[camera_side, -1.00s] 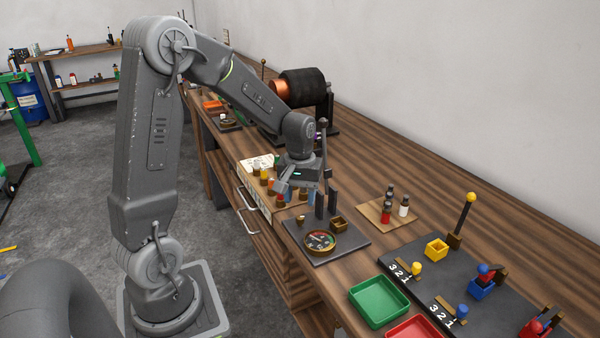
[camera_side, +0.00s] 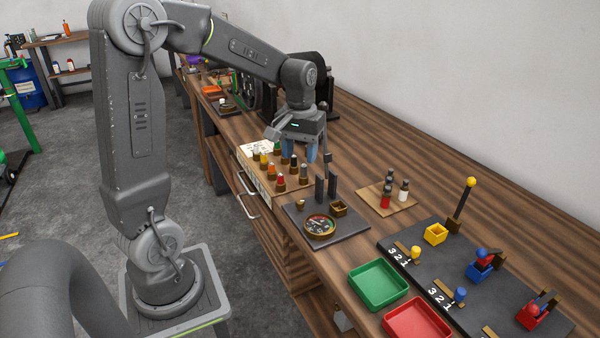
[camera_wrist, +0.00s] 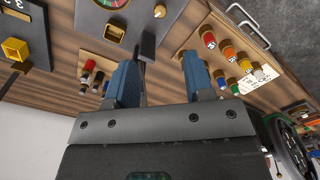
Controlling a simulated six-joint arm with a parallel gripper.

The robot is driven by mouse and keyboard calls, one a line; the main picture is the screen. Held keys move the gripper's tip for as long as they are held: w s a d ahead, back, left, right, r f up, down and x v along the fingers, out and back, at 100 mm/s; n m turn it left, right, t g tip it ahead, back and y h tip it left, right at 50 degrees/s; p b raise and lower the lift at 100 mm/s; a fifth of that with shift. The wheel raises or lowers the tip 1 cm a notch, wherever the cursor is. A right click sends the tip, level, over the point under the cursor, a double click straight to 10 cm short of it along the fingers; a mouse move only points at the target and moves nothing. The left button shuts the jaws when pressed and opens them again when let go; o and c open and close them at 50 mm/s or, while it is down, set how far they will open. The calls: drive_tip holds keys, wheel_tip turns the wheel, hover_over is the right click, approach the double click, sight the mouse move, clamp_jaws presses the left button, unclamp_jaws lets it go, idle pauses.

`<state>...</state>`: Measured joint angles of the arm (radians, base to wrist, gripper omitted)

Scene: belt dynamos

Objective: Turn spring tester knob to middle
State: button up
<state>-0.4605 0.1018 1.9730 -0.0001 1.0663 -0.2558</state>
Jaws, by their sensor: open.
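The knob's setting is too small to read. My gripper (camera_side: 313,155) is open and empty, above the bench behind the posts and apart from the knob. Its blue fingers (camera_wrist: 160,75) point toward the tester in the wrist view.
A rack of colourful bottles (camera_side: 279,176) is left of the tester, close to my gripper. A small board with bottles (camera_side: 386,207) stands to the right. Green (camera_side: 379,287) and red (camera_side: 418,323) trays lie in front. Bare bench runs along the wall.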

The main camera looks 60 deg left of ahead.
sight(300, 201)
wheel_tip(300, 201, down, 14)
drive_tip(key=m, duration=0.5)
drive_tip(key=shift+r+m, duration=0.1)
drive_tip(key=shift+m, duration=0.2)
drive_tip(key=c, duration=0.9)
